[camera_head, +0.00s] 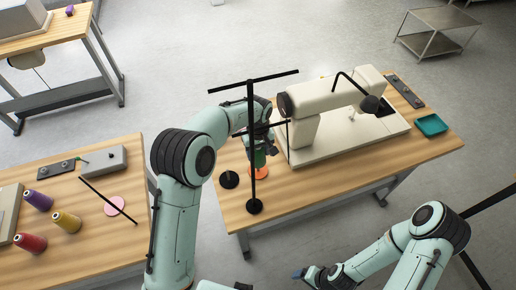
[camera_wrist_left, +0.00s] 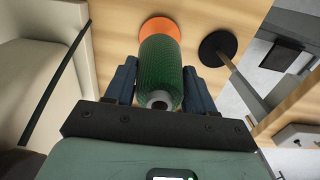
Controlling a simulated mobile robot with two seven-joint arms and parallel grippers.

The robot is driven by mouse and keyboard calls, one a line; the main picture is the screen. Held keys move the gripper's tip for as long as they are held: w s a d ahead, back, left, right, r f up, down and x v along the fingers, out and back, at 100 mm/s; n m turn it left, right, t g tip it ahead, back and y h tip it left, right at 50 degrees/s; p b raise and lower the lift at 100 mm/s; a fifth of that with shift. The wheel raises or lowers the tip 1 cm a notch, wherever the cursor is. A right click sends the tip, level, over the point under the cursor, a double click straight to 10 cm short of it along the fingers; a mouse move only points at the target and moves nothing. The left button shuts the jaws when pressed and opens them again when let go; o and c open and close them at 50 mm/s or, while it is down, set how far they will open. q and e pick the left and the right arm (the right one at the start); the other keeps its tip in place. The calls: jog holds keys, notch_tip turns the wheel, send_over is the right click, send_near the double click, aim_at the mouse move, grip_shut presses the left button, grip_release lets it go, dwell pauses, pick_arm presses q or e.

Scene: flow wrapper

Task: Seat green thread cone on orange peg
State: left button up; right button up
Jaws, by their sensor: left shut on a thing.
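The green thread cone (camera_head: 259,158) is upright between the fingers of my left gripper (camera_head: 261,150), which is shut on it. It also shows in the left wrist view (camera_wrist_left: 160,65), with one blue-grey finger on each side. The orange peg's round base (camera_head: 258,174) is on the table right below the cone, and it shows past the cone's far end in the left wrist view (camera_wrist_left: 158,27). The peg's pin is hidden, and I cannot tell whether the cone touches the base. My right gripper (camera_head: 305,273) is low, off the table's front; its jaw opening is unclear.
A black thread stand (camera_head: 253,185) rises just in front of the cone. A black peg base (camera_head: 229,180) is to its left, and a cream sewing machine (camera_head: 330,98) is to its right. A teal tray (camera_head: 431,125) lies at the table's right end. Purple, yellow and red cones (camera_head: 67,221) stand on the left table.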

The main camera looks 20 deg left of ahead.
pick_arm(q)
notch_tip(320, 180, down, 2)
jog(key=shift+f+b, duration=0.1)
jog(key=shift+b, duration=0.25)
jog(key=shift+f+b, duration=0.4)
jog(key=shift+f, duration=1)
pick_arm(e)
jog(key=shift+s+f, duration=0.85)
jog(key=shift+f, duration=0.25)
pick_arm(q)
jog(key=o, duration=1.2)
notch_tip(320, 180, up, 13)
jog(key=shift+r+p, duration=0.2)
jog(key=shift+p, duration=0.35)
pick_arm(e)
jog(key=shift+w+r, duration=0.5)
jog(key=shift+r, duration=0.2)
